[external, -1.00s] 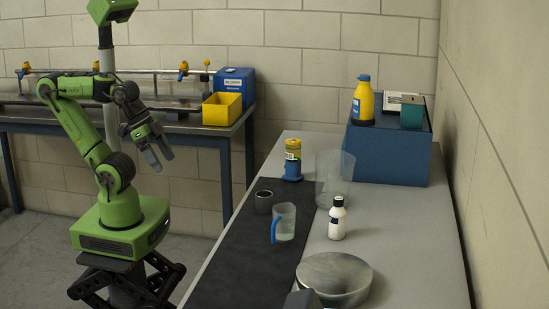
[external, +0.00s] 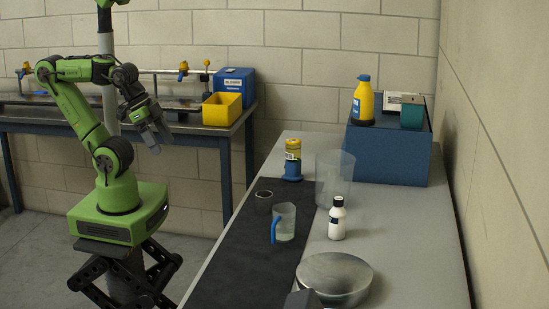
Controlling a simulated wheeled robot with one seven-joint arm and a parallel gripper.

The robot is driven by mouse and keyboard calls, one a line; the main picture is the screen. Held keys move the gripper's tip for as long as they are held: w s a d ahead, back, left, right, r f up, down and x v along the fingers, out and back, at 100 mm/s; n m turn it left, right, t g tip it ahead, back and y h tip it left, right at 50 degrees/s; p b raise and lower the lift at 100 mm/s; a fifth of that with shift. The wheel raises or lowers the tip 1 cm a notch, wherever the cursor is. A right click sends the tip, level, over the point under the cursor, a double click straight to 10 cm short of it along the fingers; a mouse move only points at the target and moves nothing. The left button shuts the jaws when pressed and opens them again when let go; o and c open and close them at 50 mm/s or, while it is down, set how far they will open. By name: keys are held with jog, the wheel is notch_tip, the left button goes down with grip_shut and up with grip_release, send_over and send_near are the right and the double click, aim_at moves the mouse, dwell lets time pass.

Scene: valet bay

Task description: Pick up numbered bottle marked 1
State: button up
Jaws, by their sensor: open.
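No number can be read on any bottle from here. A white bottle with a black cap and dark label (external: 337,219) stands upright on the grey table. A yellow bottle with a blue cap (external: 363,102) stands on the blue box at the back. A yellow-topped container with a dark band (external: 293,150) stands on a blue round base (external: 292,171) at the table's far end. My gripper (external: 161,145) is open and empty, hanging in the air left of this table, well apart from every bottle.
The grey table (external: 400,240) carries a black mat (external: 235,270), a dark cup (external: 263,201), a blue-handled jug (external: 285,222), a clear vessel (external: 333,175) and a round metal plate (external: 335,274). A rear bench holds a yellow bin (external: 222,109). Floor separates me from the table.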

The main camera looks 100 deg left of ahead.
jog(key=c, duration=0.4)
jog(key=shift+c, duration=0.2)
